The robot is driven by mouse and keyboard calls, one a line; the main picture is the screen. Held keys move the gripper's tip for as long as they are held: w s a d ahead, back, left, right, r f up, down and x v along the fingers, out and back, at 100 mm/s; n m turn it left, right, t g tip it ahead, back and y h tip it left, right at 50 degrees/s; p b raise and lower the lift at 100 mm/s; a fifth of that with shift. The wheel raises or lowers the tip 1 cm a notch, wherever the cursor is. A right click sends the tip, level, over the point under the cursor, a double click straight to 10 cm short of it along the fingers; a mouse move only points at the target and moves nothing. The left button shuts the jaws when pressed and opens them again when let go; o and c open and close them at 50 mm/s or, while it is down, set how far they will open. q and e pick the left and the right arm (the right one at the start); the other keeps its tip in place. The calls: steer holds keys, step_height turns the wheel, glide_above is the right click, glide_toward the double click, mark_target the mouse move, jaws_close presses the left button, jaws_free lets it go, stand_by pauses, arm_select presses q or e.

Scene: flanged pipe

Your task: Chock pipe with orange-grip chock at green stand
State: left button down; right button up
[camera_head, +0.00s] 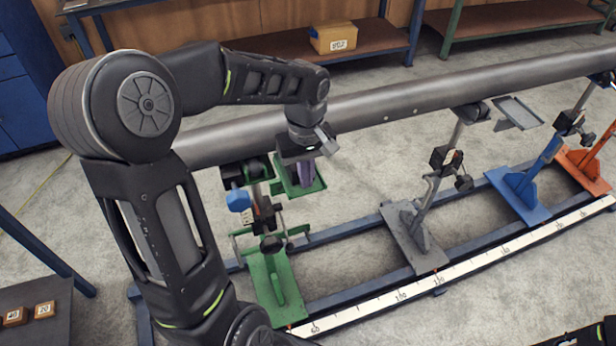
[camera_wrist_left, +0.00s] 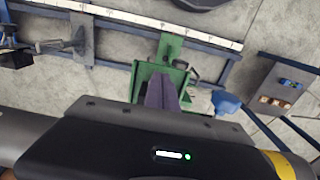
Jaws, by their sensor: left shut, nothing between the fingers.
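The long grey pipe (camera_head: 400,108) lies across the stands in the head view. The green stand (camera_head: 275,285) is under its left part, with a small green tray (camera_head: 313,187) beside the pipe; the stand also shows in the wrist view (camera_wrist_left: 172,48). My left gripper (camera_head: 304,178) points down over this tray at the near side of the pipe. Its purple fingers (camera_wrist_left: 162,93) are together and hold nothing. Whether the fingertips touch the tray is unclear. I cannot make out an orange-grip chock in either view. My right gripper is not in view.
A blue knob-like part (camera_head: 238,199) is beside the green stand's head. Grey (camera_head: 415,235), blue (camera_head: 520,192) and orange (camera_head: 585,168) stands follow rightward along a rail with a white scale (camera_head: 370,307). A dark side table (camera_head: 50,325) at lower left bears small wooden blocks.

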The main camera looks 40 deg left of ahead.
arm_select(q)
steer(key=shift+w+a, duration=0.55)
steer(key=shift+a, duration=0.3)
steer(key=shift+w+a, duration=0.55)
steer(key=shift+a, duration=0.25)
steer(key=shift+s+d, duration=0.1)
steer(key=shift+d, duration=0.05)
